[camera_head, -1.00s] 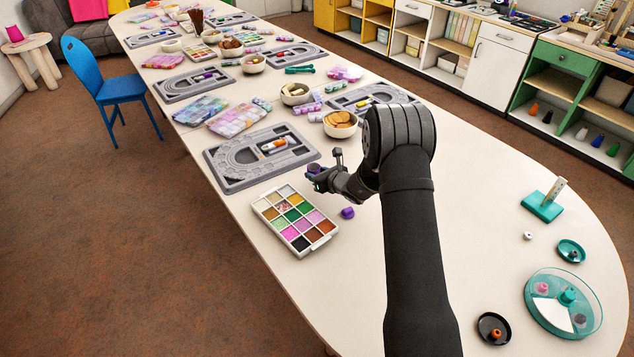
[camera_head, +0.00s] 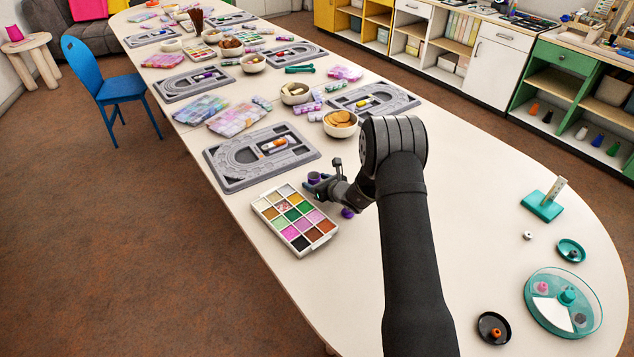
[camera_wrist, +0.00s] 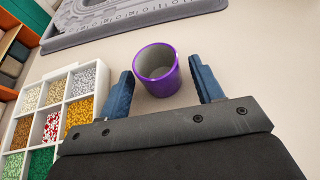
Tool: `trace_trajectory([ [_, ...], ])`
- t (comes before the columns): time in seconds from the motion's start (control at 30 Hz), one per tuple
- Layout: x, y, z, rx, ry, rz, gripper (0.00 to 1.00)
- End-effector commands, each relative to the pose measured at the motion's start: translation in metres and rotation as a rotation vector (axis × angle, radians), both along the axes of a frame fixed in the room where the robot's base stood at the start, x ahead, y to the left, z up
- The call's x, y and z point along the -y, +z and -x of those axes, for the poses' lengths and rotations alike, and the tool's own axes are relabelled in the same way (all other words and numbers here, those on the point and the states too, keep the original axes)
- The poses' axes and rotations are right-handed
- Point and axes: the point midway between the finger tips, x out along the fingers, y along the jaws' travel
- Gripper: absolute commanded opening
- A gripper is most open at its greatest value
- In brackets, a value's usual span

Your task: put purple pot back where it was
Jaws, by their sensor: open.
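The purple pot (camera_wrist: 168,88) is an open, round cup with a grey inside, standing on the table in the wrist view. In the head view it is small, by the tray's upper right corner (camera_head: 314,178). My gripper (camera_wrist: 160,68) is open, with one dark blue finger on each side of the pot. A gap shows between the pot and each finger, so they do not appear to grip it. In the head view my gripper (camera_head: 322,178) reaches left, low over the table. A second small purple thing (camera_head: 347,213) is partly hidden behind my arm.
A white compartment tray (camera_head: 267,232) of coloured beads lies close on the left; it also shows in the wrist view (camera_wrist: 60,72). A grey bead board (camera_head: 225,182) lies just beyond. A bowl of biscuits (camera_head: 340,132) stands behind.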

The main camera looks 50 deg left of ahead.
Motion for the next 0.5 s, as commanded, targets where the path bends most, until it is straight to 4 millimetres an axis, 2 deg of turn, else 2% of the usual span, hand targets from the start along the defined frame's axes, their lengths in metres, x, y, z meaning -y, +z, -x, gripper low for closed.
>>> trace_trajectory([
  [0.13,0.0,0.004,0.0,0.001,0.0,-0.001,0.6],
  [0.23,0.01,0.008,-0.001,0.0,-0.001,0.001,0.6],
  [0.5,0.061,0.03,-0.001,0.0,-0.003,-0.001,0.6],
])
